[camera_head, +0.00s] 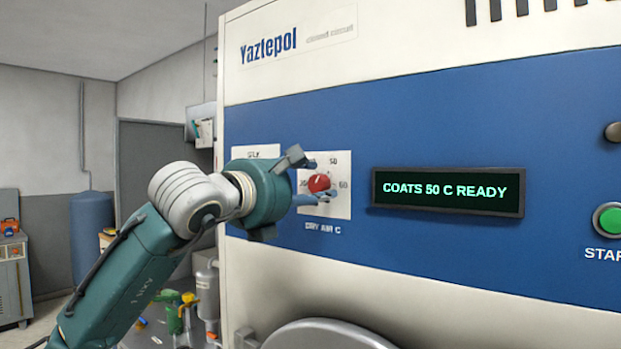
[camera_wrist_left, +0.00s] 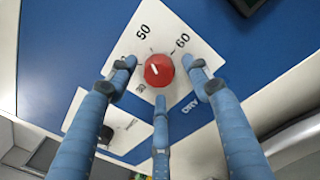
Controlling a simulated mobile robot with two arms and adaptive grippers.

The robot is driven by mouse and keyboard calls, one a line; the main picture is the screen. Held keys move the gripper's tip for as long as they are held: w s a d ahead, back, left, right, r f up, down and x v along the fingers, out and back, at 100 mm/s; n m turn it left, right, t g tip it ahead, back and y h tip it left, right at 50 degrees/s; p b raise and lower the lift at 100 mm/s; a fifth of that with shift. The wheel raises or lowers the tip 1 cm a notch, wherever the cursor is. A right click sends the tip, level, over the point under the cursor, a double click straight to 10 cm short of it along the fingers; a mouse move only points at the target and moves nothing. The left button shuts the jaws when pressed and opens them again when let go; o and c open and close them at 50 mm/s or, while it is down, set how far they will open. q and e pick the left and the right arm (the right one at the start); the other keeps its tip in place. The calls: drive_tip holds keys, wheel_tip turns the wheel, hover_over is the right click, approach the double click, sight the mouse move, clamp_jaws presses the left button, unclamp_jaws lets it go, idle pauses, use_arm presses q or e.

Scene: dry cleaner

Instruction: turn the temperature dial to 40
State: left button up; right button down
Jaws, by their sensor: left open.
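The red temperature dial (camera_head: 318,183) sits on a white scale plate (camera_head: 341,207) marked "DRY AIR C" on the machine's blue front. In the left wrist view the dial (camera_wrist_left: 159,70) has a short white mark towards its upper left. The numbers 30, 50 and 60 show around it; a finger hides part of the scale on the left. My left gripper (camera_head: 316,180) is open, its three blue fingers (camera_wrist_left: 161,95) spread around the dial with gaps visible at the sides. I cannot tell whether the lower finger touches it. My right gripper is out of view.
The display (camera_head: 447,192) reads "COATS 50 C READY". A green start button (camera_head: 610,221) is at the far right. A second white label plate (camera_head: 256,152) is left of the dial, partly behind my left gripper. A round door (camera_head: 330,335) protrudes below.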

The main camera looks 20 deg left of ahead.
use_arm(q)
drive_tip(key=shift+w, duration=0.25)
drive_tip(key=shift+c, duration=0.3)
drive_tip(key=c, duration=1.1)
drive_tip(key=shift+f, duration=0.1)
drive_tip(key=shift+d+f, duration=0.1)
drive_tip(key=shift+n+b, duration=0.3)
